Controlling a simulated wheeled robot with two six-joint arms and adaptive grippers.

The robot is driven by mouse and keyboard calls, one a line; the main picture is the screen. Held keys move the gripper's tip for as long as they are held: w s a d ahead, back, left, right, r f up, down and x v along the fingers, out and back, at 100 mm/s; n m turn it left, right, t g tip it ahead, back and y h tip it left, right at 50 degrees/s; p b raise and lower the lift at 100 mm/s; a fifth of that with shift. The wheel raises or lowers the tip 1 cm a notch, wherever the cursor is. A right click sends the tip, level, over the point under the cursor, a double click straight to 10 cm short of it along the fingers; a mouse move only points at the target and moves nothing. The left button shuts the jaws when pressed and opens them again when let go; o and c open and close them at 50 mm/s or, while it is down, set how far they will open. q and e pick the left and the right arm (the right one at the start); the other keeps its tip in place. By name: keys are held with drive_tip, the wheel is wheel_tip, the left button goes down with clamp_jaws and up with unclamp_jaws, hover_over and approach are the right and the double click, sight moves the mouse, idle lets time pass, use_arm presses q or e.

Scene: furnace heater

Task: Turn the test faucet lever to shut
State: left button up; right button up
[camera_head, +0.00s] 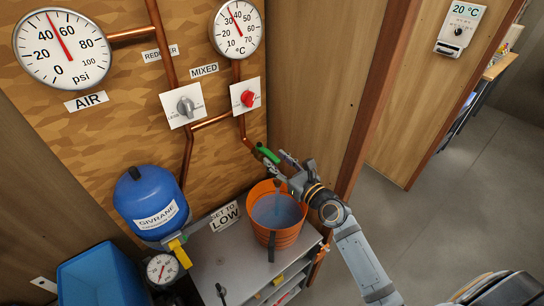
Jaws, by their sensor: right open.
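The test faucet has a green lever (268,155) at the lower end of the copper pipe, on the right side of the wooden panel. My right gripper (281,165) is open, with its fingertips close beside the lever's right end. I cannot tell whether they touch it. The faucet's spout is largely hidden by the gripper. A blue stream of water (278,190) runs down below it into an orange bucket (264,239) that holds water. My left gripper is not in view.
The bucket stands on a grey cabinet top (215,257) beside a "SET TO LOW" sign (224,217). A blue tank (150,203) is to the left. Grey (185,106) and red (247,98) knobs sit above. A wooden post (365,105) rises close to my right arm.

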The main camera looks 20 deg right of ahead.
sight(267, 153)
drive_tip(key=shift+x, duration=1.45)
clamp_jaws()
